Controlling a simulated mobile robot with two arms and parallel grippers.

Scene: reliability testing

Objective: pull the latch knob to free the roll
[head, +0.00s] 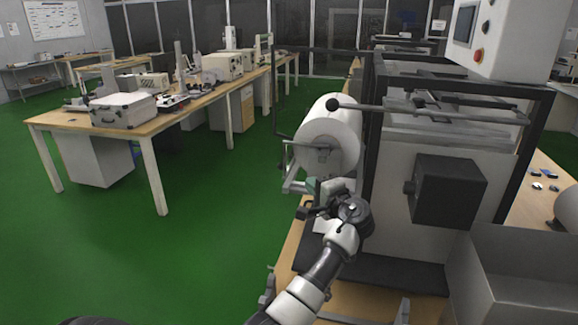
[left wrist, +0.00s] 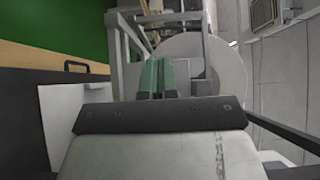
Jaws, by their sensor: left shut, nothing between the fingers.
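The white roll (head: 345,135) sits on a grey holder at the left side of the machine, and its pale round end also shows in the left wrist view (left wrist: 228,72). A black ball knob (head: 333,104) ends a long rod in front of the roll's top; I cannot tell whether it is the latch knob. My left gripper (head: 312,185) is just below the roll, apart from the ball knob. Its green fingertips (left wrist: 158,78) are shut with nothing between them, pointing toward the grey holder frame. My right gripper is out of view.
The machine has a black frame (head: 536,130) and a black box (head: 450,190) on its front. A grey metal bin (head: 515,275) stands at the lower right. A workbench (head: 150,125) with a silver case stands at left, with open green floor between.

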